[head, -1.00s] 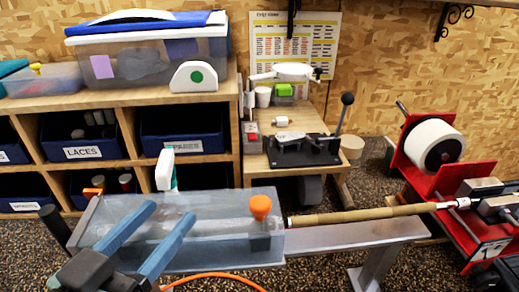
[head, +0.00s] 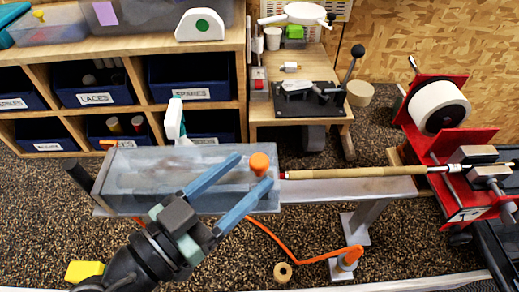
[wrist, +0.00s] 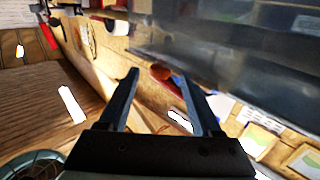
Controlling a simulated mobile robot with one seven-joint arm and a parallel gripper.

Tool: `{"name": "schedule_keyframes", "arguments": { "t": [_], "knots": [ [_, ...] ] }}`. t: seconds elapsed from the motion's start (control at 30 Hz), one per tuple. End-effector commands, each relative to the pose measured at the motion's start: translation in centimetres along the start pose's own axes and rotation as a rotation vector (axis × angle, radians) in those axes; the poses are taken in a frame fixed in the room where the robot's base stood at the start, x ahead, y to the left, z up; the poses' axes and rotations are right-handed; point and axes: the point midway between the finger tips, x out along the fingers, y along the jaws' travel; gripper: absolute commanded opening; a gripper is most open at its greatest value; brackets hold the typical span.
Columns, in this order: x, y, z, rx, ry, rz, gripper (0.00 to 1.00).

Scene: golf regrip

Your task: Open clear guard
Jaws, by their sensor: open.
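The clear guard (head: 140,170) is a long see-through box cover over a grey bench, and it looks shut. An orange knob (head: 260,163) stands at its right end. My gripper (head: 256,169) is open, with two blue fingers reaching up and right over the guard. In the head view the knob appears between the fingertips; I cannot tell the exact height gap. The fingers hold nothing.
A golf shaft with a tan grip (head: 350,173) runs right from the guard to a red clamp stand (head: 455,190). A wooden shelf with blue bins (head: 92,85) stands behind. An orange hose (head: 290,255), tape roll (head: 283,271) and yellow block (head: 84,271) lie on the floor.

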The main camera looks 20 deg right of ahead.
Motion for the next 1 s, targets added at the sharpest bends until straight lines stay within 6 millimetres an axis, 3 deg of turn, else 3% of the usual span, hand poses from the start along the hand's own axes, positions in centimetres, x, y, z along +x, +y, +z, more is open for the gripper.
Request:
{"name": "schedule_keyframes", "arguments": {
  "t": [0.23, 0.63, 1.0],
  "knots": [
    [3.3, 0.0, -0.2, 0.0, 0.0, 0.001, 0.66],
    [4.0, 0.0, 0.0, 0.001, 0.0, 0.0, 0.64],
    [3.9, 0.0, 0.0, 0.001, 0.0, -0.001, 0.0]
  ]
}}
